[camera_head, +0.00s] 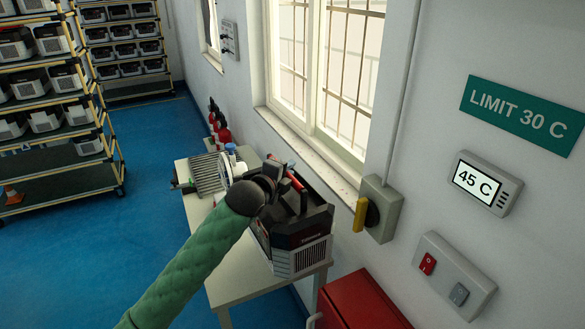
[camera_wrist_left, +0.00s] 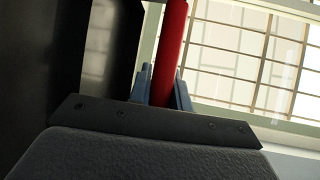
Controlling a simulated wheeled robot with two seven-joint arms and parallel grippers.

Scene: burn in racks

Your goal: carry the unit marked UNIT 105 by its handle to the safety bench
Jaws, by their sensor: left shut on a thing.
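A dark unit with a light grey vented base (camera_head: 300,258) is at the near end of a pale bench (camera_head: 232,290). Its marking is too small to read, and I cannot tell whether it rests on the top or hangs just above it. My left gripper (camera_head: 288,180) is at the top of the unit, shut on its red handle. In the left wrist view the red handle (camera_wrist_left: 170,45) stands between the two fingers (camera_wrist_left: 162,92), and the dark mass at left is the unit's body or shadow; I cannot tell which. My right gripper is not in view.
A grey finned part (camera_head: 205,173) and a white round item lie on the bench's far end. Red extinguishers (camera_head: 219,125) stand by the wall. A red cabinet (camera_head: 362,303) is close at the near right. A yellow-levered box (camera_head: 385,205) juts from the wall. Loaded racks (camera_head: 60,185) stand left; blue floor between is clear.

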